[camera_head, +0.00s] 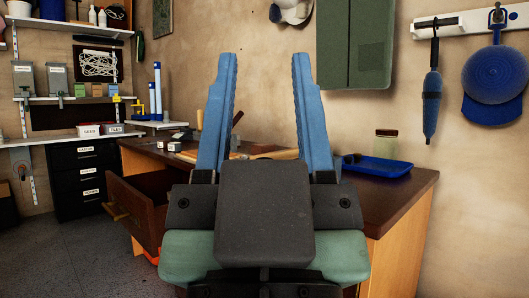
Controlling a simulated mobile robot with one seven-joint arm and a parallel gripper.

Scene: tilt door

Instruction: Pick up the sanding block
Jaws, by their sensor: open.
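My gripper (263,58) is large in the foreground of the head view. Its two blue fingers point up and stand wide apart, with nothing held between them. Behind it is a wooden desk with a dark brown top (408,184). I cannot clearly make out a sanding block. A small pale block-like item (174,147) lies on the left part of the desk, too small to identify. Tan and brown items (262,151) show between the fingers on the desk top. My gripper and wrist hide much of the middle of the desk.
A desk drawer (130,208) stands pulled open at the left. A blue tray (377,166) and a jar (386,145) are on the right of the desk. A green wall cabinet (355,45) hangs above. A black filing cabinet (83,178) stands far left, with floor between.

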